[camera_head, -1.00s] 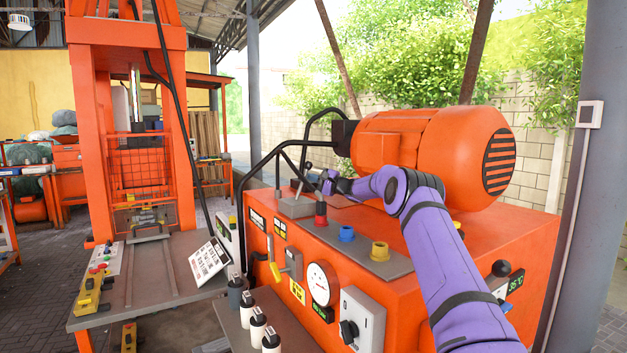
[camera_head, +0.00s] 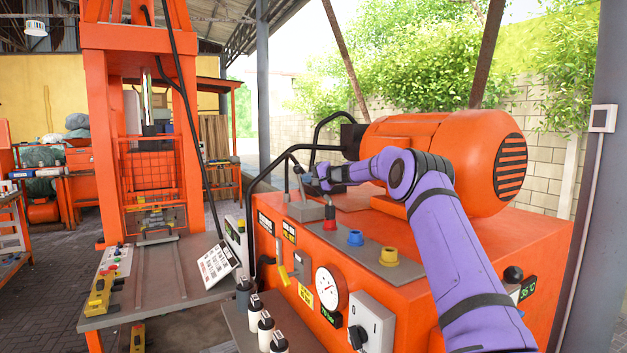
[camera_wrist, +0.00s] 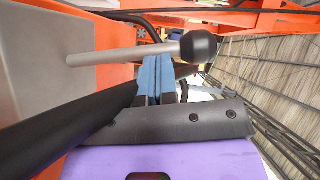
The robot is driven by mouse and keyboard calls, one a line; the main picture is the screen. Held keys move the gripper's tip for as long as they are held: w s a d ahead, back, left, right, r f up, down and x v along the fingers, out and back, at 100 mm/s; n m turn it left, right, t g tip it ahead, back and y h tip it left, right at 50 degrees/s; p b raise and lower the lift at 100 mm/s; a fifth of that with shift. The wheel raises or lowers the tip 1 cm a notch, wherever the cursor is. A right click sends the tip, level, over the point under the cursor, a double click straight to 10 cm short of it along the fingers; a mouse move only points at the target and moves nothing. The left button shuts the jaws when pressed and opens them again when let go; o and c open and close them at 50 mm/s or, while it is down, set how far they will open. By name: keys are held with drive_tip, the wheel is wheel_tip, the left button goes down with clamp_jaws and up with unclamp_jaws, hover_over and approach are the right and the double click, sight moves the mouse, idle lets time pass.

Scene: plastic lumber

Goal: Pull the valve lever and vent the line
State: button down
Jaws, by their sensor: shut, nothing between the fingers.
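A metal lever with a black knob (camera_wrist: 198,46) rises from a grey block (camera_head: 305,211) on top of the orange machine. Its rod (camera_wrist: 100,57) crosses the wrist view above my fingers. In the head view the lever (camera_head: 301,184) leans a little to the left. My gripper (camera_head: 318,180) is at the lever's right side, partway up. In the wrist view its blue fingertips (camera_wrist: 155,62) are shut together with nothing between them. They meet the rod just short of the knob. They seem to touch it, though the exact contact is hard to tell.
Red (camera_head: 330,220), blue (camera_head: 355,238) and yellow (camera_head: 388,256) fittings stand on the machine top. A yellow lever (camera_head: 282,274) and a round gauge (camera_head: 331,288) are on its front. A large orange motor (camera_head: 440,155) sits behind my arm. Black pipes (camera_head: 283,156) curve close by.

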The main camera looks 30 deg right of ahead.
drive_tip(key=shift+a+f+n+h, duration=0.15)
drive_tip(key=shift+a+n+h, duration=0.45)
drive_tip(key=shift+a+n, duration=0.4)
drive_tip(key=shift+a+g, duration=0.15)
drive_tip(key=shift+g, duration=0.15)
